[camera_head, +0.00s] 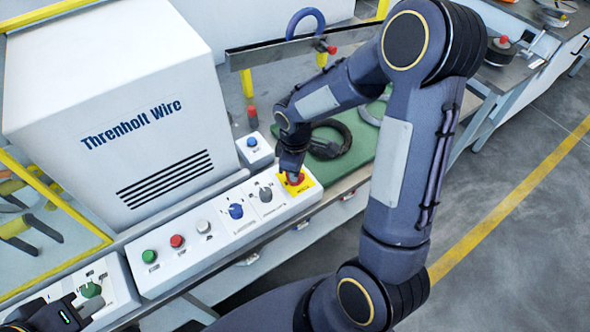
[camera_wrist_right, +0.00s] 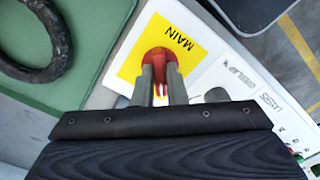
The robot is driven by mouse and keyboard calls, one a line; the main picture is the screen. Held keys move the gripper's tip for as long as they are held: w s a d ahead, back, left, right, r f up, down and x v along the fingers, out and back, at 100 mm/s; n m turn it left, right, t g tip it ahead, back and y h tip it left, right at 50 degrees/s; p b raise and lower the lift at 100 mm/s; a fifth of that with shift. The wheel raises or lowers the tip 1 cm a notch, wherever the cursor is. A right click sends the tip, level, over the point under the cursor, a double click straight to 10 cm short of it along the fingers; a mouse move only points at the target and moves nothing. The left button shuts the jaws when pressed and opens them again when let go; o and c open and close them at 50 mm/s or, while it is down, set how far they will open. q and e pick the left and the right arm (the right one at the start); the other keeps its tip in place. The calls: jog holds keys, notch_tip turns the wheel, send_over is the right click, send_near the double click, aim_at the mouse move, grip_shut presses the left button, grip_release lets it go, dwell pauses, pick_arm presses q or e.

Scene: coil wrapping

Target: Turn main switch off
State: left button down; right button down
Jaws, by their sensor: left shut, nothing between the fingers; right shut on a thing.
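The main switch is a red knob (camera_wrist_right: 161,58) on a yellow plate (camera_wrist_right: 186,62) marked MAIN. In the head view the yellow plate (camera_head: 307,187) is at the right end of the white control panel (camera_head: 165,268). My right gripper (camera_wrist_right: 161,72) is shut on the red knob, one finger on each side. In the head view my right gripper (camera_head: 292,176) comes down over the knob and partly hides it. My left gripper (camera_head: 92,305) is shut and empty at the lower left, beside a green knob (camera_head: 91,290) on another panel.
The control panel also has green, red, white, blue and grey knobs. A white Threnholt Wire housing (camera_head: 120,110) stands behind it. A green mat (camera_head: 358,160) with a black coil (camera_head: 329,140) lies behind my right gripper. A small blue-button box (camera_head: 254,150) stands near.

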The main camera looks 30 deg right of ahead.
jog(key=n, duration=0.4)
jog(key=shift+n, duration=0.3)
jog(key=n+p, duration=0.1)
jog(key=n, duration=0.4)
dwell(0.5)
jog(key=c, duration=1.5)
grip_release()
jog(key=shift+o, duration=0.2)
jog(key=shift+n, duration=0.3)
notch_tip(320, 180, up, 8)
jog(key=shift+f, duration=0.1)
